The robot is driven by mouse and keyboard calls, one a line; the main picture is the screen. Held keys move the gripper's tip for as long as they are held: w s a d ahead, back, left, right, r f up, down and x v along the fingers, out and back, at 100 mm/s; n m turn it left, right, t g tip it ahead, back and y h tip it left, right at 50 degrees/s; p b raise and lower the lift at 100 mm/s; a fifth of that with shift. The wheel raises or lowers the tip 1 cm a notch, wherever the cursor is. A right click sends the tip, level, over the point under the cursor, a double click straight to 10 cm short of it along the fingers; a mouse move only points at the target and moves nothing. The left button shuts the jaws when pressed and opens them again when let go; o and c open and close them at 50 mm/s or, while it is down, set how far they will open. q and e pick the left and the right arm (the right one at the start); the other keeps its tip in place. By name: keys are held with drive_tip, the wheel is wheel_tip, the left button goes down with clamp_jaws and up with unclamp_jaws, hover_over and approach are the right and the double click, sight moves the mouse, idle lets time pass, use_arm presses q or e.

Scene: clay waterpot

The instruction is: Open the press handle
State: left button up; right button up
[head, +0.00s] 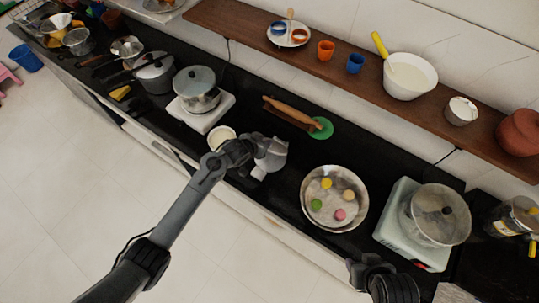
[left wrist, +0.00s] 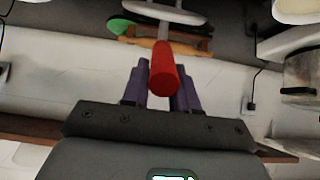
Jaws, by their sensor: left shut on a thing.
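The red-tipped press handle (left wrist: 164,78) shows in the left wrist view between the purple fingers of my left gripper (left wrist: 160,88). The gripper is shut on it. A grey metal bar (left wrist: 163,28) runs on from the red grip toward the top of that view. In the head view my left gripper (head: 266,158) is over the black counter, left of the steel bowl. The handle's red grip and the press body cannot be made out there. Part of my right arm shows at the bottom right, but its fingers are not visible.
A wooden rolling pin (head: 293,110) and a green disc (head: 322,128) lie just behind the left gripper. A steel bowl (head: 308,210) with coloured balls stands to its right. A pot (head: 197,90) on a white stove and a small white bowl (head: 220,137) are to its left.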

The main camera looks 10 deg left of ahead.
use_arm(q)
drive_tip(key=shift+w, duration=0.1)
drive_tip(key=shift+w+d+r, duration=0.2)
drive_tip(key=shift+w+r, duration=0.1)
clamp_jaws()
drive_tip(key=shift+w+d+r, duration=0.2)
drive_tip(key=shift+w+r, duration=0.15)
drive_tip(key=shift+w, duration=0.2)
drive_tip(key=shift+w+d+r, duration=0.2)
drive_tip(key=shift+w+r, duration=0.1)
drive_tip(key=shift+w, duration=0.2)
drive_tip(key=o, duration=0.9)
unclamp_jaws()
